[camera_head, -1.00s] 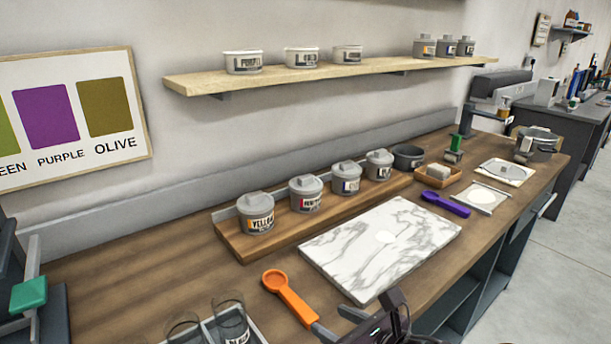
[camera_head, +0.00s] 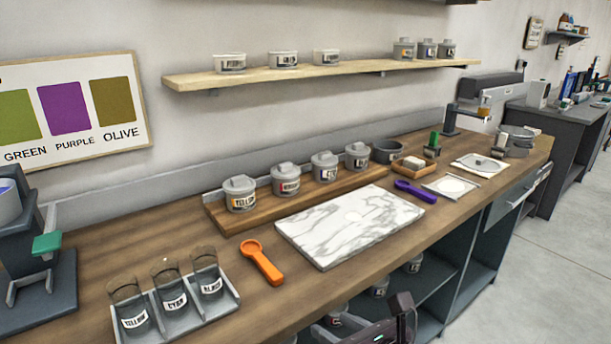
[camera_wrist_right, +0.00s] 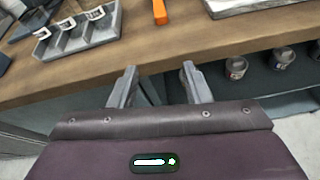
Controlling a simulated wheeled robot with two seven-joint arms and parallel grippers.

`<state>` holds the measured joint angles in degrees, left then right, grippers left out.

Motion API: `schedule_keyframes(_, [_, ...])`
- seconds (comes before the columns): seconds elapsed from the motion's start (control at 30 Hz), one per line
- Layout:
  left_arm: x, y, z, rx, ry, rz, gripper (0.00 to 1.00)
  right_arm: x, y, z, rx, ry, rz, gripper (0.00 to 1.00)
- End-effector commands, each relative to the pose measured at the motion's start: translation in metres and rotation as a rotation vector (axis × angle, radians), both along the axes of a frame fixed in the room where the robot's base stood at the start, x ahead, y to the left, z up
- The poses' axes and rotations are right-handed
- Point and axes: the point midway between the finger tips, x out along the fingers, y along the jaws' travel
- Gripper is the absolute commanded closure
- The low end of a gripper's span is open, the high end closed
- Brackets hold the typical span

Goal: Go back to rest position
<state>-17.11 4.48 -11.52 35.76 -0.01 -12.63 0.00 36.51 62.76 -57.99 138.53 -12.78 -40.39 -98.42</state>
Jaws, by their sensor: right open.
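My right gripper (camera_wrist_right: 158,86) is open and empty in the right wrist view, in front of the wooden counter's edge with its fingers apart. In the head view part of my right gripper and wrist (camera_head: 388,325) shows at the bottom edge, below the counter top (camera_head: 215,268). An orange scoop (camera_head: 261,262) lies on the counter, clear of the gripper. Its handle (camera_wrist_right: 160,12) also shows at the top of the right wrist view. My left gripper is not in view.
A tray (camera_head: 205,318) with labelled glasses stands at the front left. A marble slab (camera_head: 350,225), a purple scoop (camera_head: 415,191) and a rack of lidded pots (camera_head: 240,194) are on the counter. Several pots (camera_wrist_right: 236,67) sit on the shelf below. The floor at right is clear.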

Motion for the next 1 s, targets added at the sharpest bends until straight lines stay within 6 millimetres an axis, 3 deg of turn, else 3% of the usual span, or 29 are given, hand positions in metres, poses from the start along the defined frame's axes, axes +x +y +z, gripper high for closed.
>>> schedule_keyframes(0.27, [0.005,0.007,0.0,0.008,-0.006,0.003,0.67,-0.006,0.016,0.002,0.267,0.168,-0.157,0.56])
schedule_keyframes(0.53, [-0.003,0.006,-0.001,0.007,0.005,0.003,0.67,-0.009,0.015,-0.003,0.728,0.482,-0.501,0.56])
schedule_keyframes(0.67, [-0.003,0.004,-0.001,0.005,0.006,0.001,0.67,-0.013,-0.009,-0.023,1.091,0.724,-0.848,0.56])
schedule_keyframes(0.8, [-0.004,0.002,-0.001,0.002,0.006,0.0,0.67,-0.029,-0.049,-0.062,1.452,0.927,-1.291,0.56])
schedule_keyframes(1.0, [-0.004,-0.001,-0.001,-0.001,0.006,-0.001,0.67,-0.066,-0.095,-0.112,1.771,1.023,-1.81,0.56])
